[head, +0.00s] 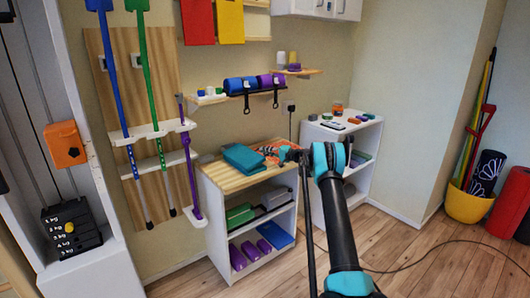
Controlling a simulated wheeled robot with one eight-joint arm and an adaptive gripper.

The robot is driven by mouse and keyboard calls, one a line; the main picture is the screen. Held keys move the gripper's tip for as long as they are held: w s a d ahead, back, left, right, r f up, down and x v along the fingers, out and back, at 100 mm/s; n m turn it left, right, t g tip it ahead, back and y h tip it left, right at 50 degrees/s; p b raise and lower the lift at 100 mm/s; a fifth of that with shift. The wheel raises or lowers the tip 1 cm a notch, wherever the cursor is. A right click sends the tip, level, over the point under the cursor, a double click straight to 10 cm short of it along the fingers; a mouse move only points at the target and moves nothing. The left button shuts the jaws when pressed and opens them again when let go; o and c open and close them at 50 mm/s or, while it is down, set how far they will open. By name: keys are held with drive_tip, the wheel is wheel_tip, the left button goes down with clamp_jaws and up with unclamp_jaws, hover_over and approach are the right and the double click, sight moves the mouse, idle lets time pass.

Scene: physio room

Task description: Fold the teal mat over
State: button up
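The teal mat (244,158) lies on the left part of the wooden top of a low white shelf unit. It looks like a flat teal slab, with what seems to be a second layer at its front; how it is folded is too small to tell. My gripper (284,154) is over the right part of the same wooden top, to the right of the mat and apart from it. Its fingers are small and partly hidden by my own arm, so their opening does not show.
An orange patterned item (268,150) lies between mat and gripper. The wooden top (228,180) is bare along its front. A wall shelf with blue and purple rolls (240,86) hangs above. Another white shelf unit (366,138) stands to the right. A cable (440,243) crosses the floor.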

drive_tip(key=o, duration=0.4)
drive_tip(key=v, duration=1.2)
